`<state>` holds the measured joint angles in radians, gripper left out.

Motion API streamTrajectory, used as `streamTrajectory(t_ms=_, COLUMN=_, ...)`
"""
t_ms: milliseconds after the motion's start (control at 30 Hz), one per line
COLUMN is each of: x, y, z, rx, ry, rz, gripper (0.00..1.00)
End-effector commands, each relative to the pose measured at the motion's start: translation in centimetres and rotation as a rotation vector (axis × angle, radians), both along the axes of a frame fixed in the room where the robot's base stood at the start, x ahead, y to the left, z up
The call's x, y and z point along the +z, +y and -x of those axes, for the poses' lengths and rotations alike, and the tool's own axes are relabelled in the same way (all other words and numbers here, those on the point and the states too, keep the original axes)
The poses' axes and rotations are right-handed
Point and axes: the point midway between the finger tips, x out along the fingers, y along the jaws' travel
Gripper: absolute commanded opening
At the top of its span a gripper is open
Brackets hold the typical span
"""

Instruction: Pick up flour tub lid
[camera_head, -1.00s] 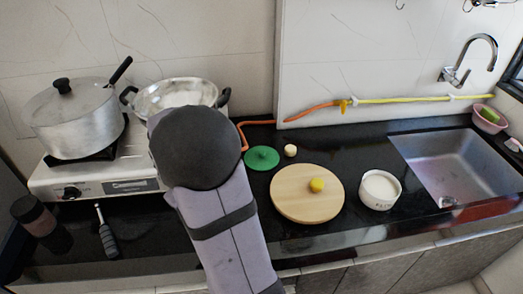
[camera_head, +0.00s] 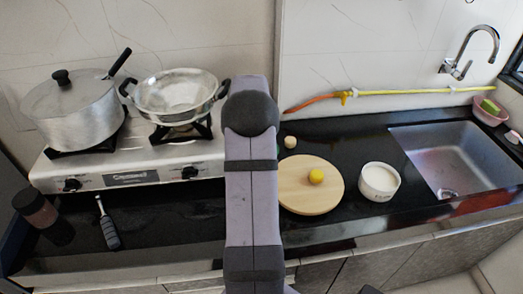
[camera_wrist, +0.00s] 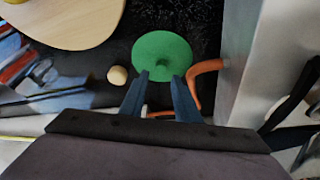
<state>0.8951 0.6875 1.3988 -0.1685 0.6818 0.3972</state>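The flour tub lid (camera_wrist: 162,50) is a round green disc with a small central knob, lying on the dark counter in the wrist view. In the head view my arm hides it. My gripper (camera_wrist: 160,79) is open and empty, with its two blue fingers apart. The fingertips appear over the lid's edge, on either side of its knob in the picture; I cannot tell their height above it. The white flour tub (camera_head: 379,182) stands uncovered on the counter, right of the cutting board, with white contents.
A small pale ball (camera_wrist: 117,75) lies beside the lid. A round wooden board (camera_head: 308,193) with a yellow ball (camera_head: 316,176) is close by. An orange hose (camera_wrist: 196,84) runs next to the lid. The stove (camera_head: 125,170) with pot and wok is left; the sink (camera_head: 455,155) is right.

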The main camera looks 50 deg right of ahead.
Motion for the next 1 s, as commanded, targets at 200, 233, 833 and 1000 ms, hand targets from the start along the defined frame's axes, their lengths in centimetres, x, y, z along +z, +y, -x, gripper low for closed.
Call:
streamTrajectory(t_ms=200, x=-1.4, y=-0.5, z=-0.2, rx=0.001, ry=0.002, rz=-0.001, gripper=0.29)
streamTrajectory(t_ms=233, x=-1.5, y=-0.6, z=-0.2, rx=0.002, ry=0.003, rz=-0.001, gripper=0.29)
streamTrajectory(t_ms=833, x=-5.0, y=-2.1, z=-1.1, rx=0.003, ry=0.005, rz=-0.002, gripper=0.29)
streamTrajectory(t_ms=1000, x=-6.1, y=-2.5, z=-1.3, rx=0.003, ry=0.004, rz=-0.001, gripper=0.29)
